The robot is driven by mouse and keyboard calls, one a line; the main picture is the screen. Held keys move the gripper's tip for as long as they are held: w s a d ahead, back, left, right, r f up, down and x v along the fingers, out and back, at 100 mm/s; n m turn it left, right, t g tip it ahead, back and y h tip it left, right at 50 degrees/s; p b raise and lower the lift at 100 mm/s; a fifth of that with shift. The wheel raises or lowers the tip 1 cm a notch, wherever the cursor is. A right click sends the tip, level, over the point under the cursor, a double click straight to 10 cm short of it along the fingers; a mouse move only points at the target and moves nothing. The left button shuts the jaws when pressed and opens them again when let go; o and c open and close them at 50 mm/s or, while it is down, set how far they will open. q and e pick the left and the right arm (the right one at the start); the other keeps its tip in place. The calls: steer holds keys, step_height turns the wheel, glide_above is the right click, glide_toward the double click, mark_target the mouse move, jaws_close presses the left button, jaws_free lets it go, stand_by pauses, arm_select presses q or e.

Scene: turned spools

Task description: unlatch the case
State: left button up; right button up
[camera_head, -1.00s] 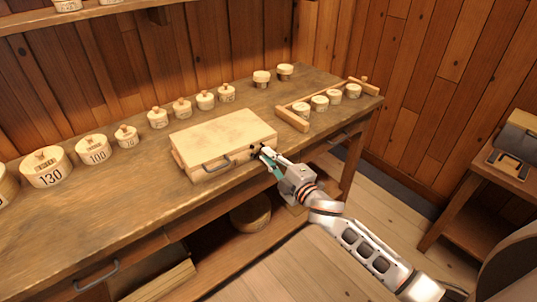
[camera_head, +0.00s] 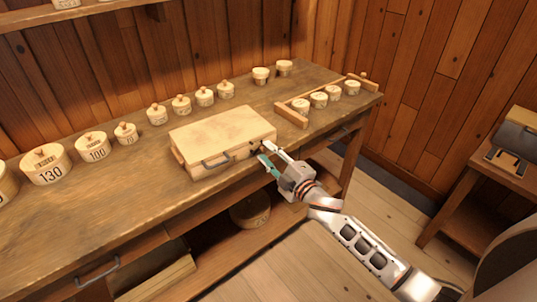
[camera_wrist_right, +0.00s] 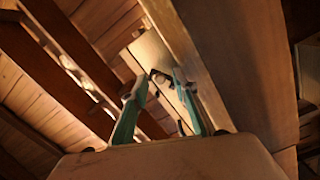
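The case (camera_head: 222,134) is a pale wooden box lying flat on the workbench with its lid down. A dark handle (camera_head: 217,160) is on its front face. Small dark latch hardware is near the front right corner, partly hidden by my right gripper. My right gripper (camera_head: 264,152) is open and empty, just in front of that corner. In the right wrist view, its two green-sided fingers stand apart, with a dark hook-like fitting (camera_wrist_right: 161,76) on the wood beyond and between them. I cannot tell whether the latch is undone. My left gripper is out of view.
The workbench (camera_head: 110,205) carries several numbered round wooden pots (camera_head: 47,166) behind and left of the case. A low wooden rack (camera_head: 292,117) with several small pots stands to the right. Open floor lies in front of the bench; a side table (camera_head: 480,185) is at far right.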

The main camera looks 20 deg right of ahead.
stand_by(0.3)
